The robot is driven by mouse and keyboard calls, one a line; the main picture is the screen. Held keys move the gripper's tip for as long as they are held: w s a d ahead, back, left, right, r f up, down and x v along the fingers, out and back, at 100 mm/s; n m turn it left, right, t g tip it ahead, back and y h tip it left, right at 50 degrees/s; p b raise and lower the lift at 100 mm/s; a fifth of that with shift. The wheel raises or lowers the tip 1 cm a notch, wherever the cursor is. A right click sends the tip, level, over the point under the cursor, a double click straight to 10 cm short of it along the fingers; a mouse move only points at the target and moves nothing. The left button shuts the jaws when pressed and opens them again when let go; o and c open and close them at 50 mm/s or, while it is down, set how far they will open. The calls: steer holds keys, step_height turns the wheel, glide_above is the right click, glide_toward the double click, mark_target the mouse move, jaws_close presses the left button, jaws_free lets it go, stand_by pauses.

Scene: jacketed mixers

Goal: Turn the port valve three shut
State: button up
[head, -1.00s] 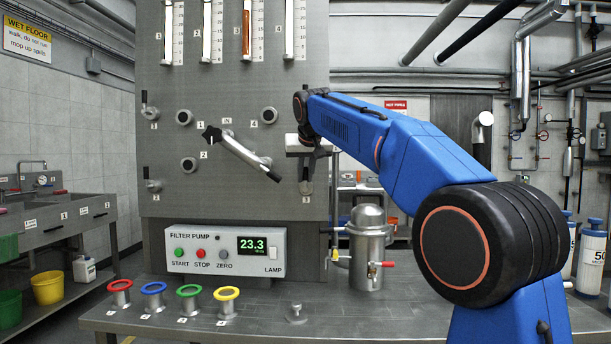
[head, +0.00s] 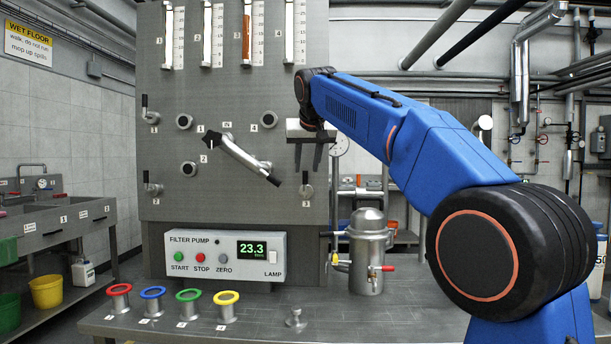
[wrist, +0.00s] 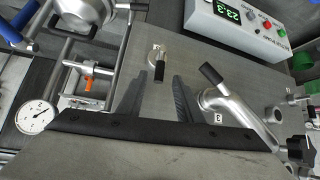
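The small valve labelled 3 (head: 306,191) is at the lower right of the grey panel, with its black handle pointing up. It also shows in the wrist view (wrist: 154,53), its black handle (wrist: 159,72) pointing down the picture. My gripper (head: 307,167) is just above this valve in the head view, fingers pointing down. In the wrist view my gripper (wrist: 161,78) is open and empty, with the handle seen between its fingertips. I cannot tell whether they touch it or how deep they are.
A slanted swing pipe (head: 243,156) with a black grip lies left of the valve; it also shows in the wrist view (wrist: 238,108). The filter pump box (head: 226,254) is below. A steel vessel (head: 368,250) stands on the bench, and a dial gauge (wrist: 35,117) is beside the panel.

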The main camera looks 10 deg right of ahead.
steer(key=v, duration=1)
steer(key=shift+s+r, duration=0.2)
steer(key=shift+r, duration=0.05)
steer(key=s+d+f+g, duration=0.1)
steer(key=s+d+f, duration=0.2)
steer(key=s+f, duration=1)
steer(key=s+d+f+g, duration=0.1)
steer(key=s+d+f, duration=0.3)
steer(key=s+f, duration=1)
steer(key=s+d+f+g, duration=0.2)
steer(key=s+f, duration=1.1)
steer(key=f, duration=1.4)
steer(key=shift+s+d+f+n+y, duration=0.15)
steer(key=shift+s+d+n+y, duration=0.2)
steer(key=shift+d, duration=0.65)
steer(key=shift+w, duration=0.1)
